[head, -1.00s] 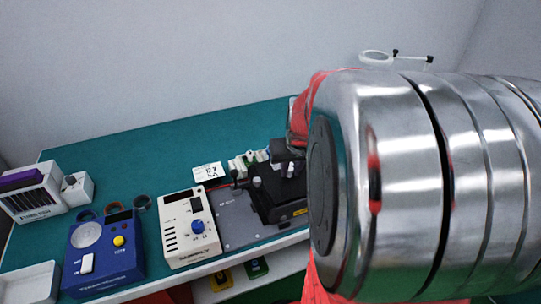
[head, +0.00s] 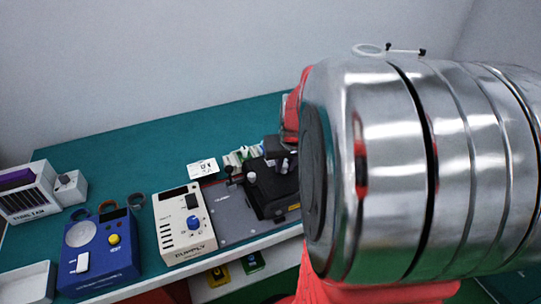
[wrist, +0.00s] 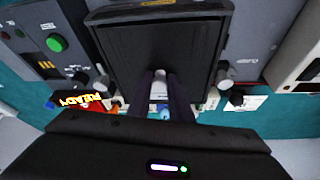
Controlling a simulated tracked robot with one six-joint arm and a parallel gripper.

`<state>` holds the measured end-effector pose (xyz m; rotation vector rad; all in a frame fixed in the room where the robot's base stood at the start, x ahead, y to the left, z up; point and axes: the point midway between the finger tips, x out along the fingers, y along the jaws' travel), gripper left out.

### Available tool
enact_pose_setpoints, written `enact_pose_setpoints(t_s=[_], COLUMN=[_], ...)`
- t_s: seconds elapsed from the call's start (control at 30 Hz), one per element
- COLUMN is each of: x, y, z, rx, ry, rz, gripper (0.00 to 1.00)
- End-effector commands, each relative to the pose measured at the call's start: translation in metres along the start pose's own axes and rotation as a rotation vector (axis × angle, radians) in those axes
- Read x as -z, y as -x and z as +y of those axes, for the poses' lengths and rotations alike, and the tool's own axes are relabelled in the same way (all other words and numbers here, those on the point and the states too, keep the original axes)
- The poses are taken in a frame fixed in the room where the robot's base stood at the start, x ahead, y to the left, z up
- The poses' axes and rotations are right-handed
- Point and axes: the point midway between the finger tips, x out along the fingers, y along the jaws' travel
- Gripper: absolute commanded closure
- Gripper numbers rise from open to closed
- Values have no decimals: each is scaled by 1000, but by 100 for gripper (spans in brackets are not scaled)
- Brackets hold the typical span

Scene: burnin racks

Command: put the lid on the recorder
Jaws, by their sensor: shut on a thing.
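My gripper (wrist: 161,98) is shut, with its two dark fingers on either side of a small pale grip on a black lid (wrist: 160,50). In the wrist view the lid is a dark square panel filling the upper middle. The recorder appears to be the black box (head: 268,202) with a small orange label, right of a grey plate in the head view. The lid is over or against this box; I cannot tell whether it is seated. My arm hides the box's right side and most of the gripper in the head view.
Pale knobs (wrist: 225,84) flank the lid closely. A cream supply unit (head: 184,226) and blue tester (head: 98,248) stand left of the grey plate (head: 229,213). A lit READY display (wrist: 80,99) shows beside the lid. The teal bench (head: 130,155) is clear at back left.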

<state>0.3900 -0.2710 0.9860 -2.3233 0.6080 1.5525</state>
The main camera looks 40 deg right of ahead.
Motion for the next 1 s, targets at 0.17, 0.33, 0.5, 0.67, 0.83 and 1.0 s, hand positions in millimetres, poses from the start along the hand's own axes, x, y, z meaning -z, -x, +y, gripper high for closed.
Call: enact_pose_setpoints(t_s=[0.17,0.33,0.5,0.67,0.83,1.0], x=[0,0,0,0,0,1], y=[0,0,0,0,0,3], z=[0,0,0,0,0,0], rx=[0,0,0,0,1,1], ry=[0,1,1,1,1,1], rz=[1,1,0,0,-1,0], gripper=[100,100,69,60,60,60])
